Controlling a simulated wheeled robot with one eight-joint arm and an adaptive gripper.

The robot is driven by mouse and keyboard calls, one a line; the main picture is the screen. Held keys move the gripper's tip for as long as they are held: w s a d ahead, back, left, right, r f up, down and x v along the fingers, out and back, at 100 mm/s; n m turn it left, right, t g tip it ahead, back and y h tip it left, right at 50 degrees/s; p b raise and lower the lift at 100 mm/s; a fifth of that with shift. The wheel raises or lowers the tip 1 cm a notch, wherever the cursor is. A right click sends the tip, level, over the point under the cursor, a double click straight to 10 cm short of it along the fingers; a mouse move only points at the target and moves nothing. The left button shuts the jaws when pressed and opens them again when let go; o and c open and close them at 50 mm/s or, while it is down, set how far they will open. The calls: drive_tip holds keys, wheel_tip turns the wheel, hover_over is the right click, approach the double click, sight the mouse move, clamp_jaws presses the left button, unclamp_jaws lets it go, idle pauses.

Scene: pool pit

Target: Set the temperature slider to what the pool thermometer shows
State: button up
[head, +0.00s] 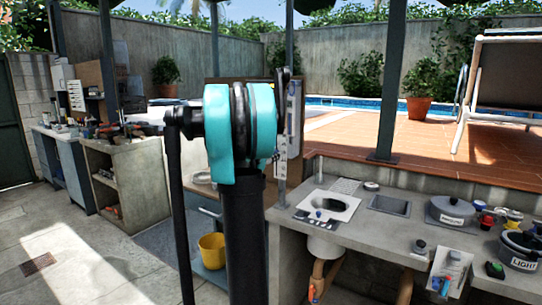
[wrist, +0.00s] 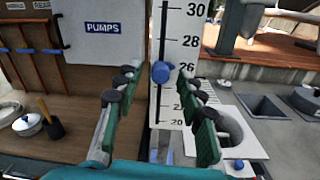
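The temperature slider is a white upright scale (wrist: 187,45) marked from 20 up to 30, with a dark slot and a round blue knob (wrist: 160,72). The knob stands roughly level with the 26 mark. My gripper (wrist: 157,76) is open, with one finger to each side of the knob in the picture. I cannot tell whether the fingers touch it. In the head view the scale (head: 293,120) shows edge-on, partly hidden by my turquoise arm, and the gripper is not clearly visible. I cannot make out a pool thermometer or its reading in either view.
A PUMPS panel (wrist: 103,28) stands left of the scale. The concrete counter (head: 375,225) on the right holds a basin (head: 328,206), pots and a LIGHT-labelled lid (head: 523,264). The pool (head: 340,102) lies behind. A yellow bucket (head: 212,250) sits low beside my arm.

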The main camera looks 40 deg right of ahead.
drive_tip(key=v, duration=1.1)
drive_tip(key=shift+a, duration=0.15)
drive_tip(key=s+a+f+m+g+y, duration=0.1)
drive_tip(key=s+a+f+m+y, duration=0.7)
drive_tip(key=a+f, duration=0.7)
drive_tip(key=s+a+f+m+g+y, duration=0.2)
drive_tip(key=s+a+f+m+y, duration=0.6)
drive_tip(key=s+a+f+m, duration=0.5)
drive_tip(key=s+a+f, duration=0.1)
drive_tip(key=a+f, duration=0.2)
drive_tip(key=shift+s+a+f, duration=0.15)
drive_tip(key=shift+s+a, duration=0.2)
drive_tip(key=shift+d, duration=0.15)
drive_tip(key=shift+c, duration=0.6)
